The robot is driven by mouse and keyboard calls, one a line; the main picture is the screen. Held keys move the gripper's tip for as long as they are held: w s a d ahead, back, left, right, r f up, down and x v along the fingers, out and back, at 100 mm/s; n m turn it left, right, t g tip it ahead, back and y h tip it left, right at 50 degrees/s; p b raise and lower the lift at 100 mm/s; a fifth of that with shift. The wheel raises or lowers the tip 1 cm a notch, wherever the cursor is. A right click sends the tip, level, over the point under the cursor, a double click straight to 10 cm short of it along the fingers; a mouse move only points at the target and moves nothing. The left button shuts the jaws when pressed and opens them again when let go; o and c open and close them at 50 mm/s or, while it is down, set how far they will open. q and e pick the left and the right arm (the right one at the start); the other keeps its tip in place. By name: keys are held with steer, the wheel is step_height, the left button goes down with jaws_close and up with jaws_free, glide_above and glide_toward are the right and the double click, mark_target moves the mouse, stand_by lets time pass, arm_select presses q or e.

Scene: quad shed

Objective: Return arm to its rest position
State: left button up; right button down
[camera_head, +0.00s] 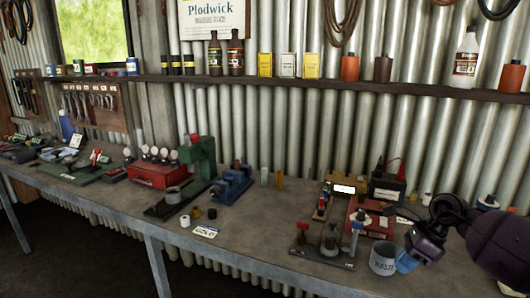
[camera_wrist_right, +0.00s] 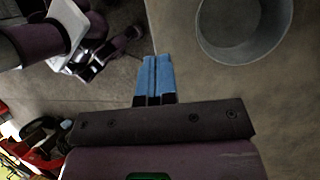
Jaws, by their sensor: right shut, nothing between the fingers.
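My right arm comes in from the right edge of the head view. My right gripper (camera_head: 408,262) points down and left, low over the front of the workbench (camera_head: 260,235). In the right wrist view its two blue fingers (camera_wrist_right: 153,78) lie side by side, shut, with nothing between them. A grey-white lettered mug (camera_head: 382,261) stands just left of the fingers in the head view. Its round open rim (camera_wrist_right: 243,30) shows at the upper right of the wrist view, apart from the fingers. My left gripper does not show clearly in either view.
A dark stand with upright tools (camera_head: 322,258) sits left of the mug. A red box (camera_head: 370,222) and a black battery-like box (camera_head: 387,188) stand behind it. The bench front between the label tag (camera_head: 206,232) and the stand is clear. A shelf (camera_head: 300,83) with bottles runs above.

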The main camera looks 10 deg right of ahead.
steer(key=s+a+f+m+t+y, duration=0.3)
steer(key=s+a+m+t+y, duration=0.15)
steer(key=a+m, duration=0.3)
steer(key=s+a+f+m+t+y, duration=0.35)
steer(key=a+m+y, duration=0.25)
steer(key=a, duration=0.2)
steer(key=s+d+f+m+t+h, duration=0.1)
steer(key=s+f+m+h, duration=0.7)
steer(key=m, duration=0.8)
steer(key=s+d+f+m+t+h, duration=0.1)
steer(key=s+d+f+m+h, duration=0.2)
steer(key=s+f+m+h, duration=0.5)
steer(key=s+m, duration=0.1)
steer(key=m, duration=0.8)
steer(key=shift+s+d+f+t, duration=0.3)
steer(key=shift+s+f+t, duration=0.05)
steer(key=shift+f+t, duration=0.05)
